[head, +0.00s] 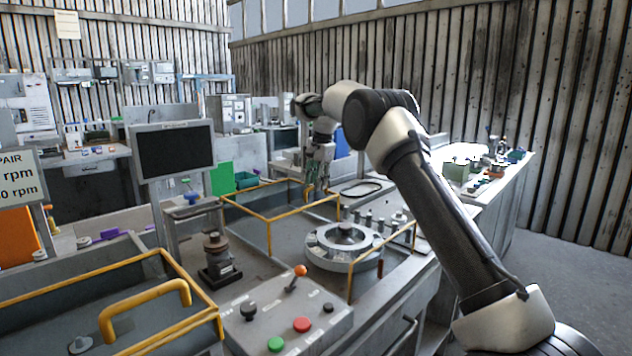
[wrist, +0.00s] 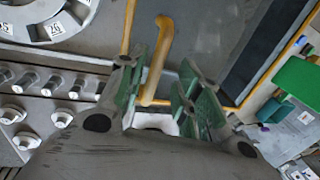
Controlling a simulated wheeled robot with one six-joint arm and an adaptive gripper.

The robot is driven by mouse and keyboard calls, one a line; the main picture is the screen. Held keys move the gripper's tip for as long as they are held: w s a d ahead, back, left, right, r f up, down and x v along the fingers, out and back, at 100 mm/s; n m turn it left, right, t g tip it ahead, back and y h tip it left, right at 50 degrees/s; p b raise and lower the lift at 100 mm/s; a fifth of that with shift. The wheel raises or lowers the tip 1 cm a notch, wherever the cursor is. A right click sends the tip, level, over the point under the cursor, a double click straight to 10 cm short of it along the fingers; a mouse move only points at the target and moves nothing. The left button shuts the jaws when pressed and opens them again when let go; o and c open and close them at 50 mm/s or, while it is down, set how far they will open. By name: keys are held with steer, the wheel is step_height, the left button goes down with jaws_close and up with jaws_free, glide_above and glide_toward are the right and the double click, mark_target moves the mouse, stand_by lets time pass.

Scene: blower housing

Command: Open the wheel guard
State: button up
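My gripper (head: 318,180) points down at the far side of the bench, beyond the round numbered wheel (head: 345,240). In the wrist view, my gripper (wrist: 165,98) is open, with its green-padded fingers on either side of a yellow handle (wrist: 160,50). A gap shows between the handle and the right finger; whether the left finger touches it is unclear. A yellow-edged guard frame (head: 268,221) stands beside the wheel, and its far end is partly hidden near my gripper. Part of the wheel's numbered ring (wrist: 45,32) shows at the wrist view's upper left.
Another yellow frame with a yellow handle (head: 145,300) is at the front left. A control box (head: 290,320) with red and green buttons stands at the front. A monitor (head: 175,150) rises at the left. Several bolts (wrist: 50,85) stand on a plate near my gripper.

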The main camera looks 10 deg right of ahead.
step_height(320, 180, up, 12)
steer(key=s+d, duration=0.1)
steer(key=s, duration=0.1)
steer(key=shift+d, duration=0.15)
steer(key=shift+f, duration=0.1)
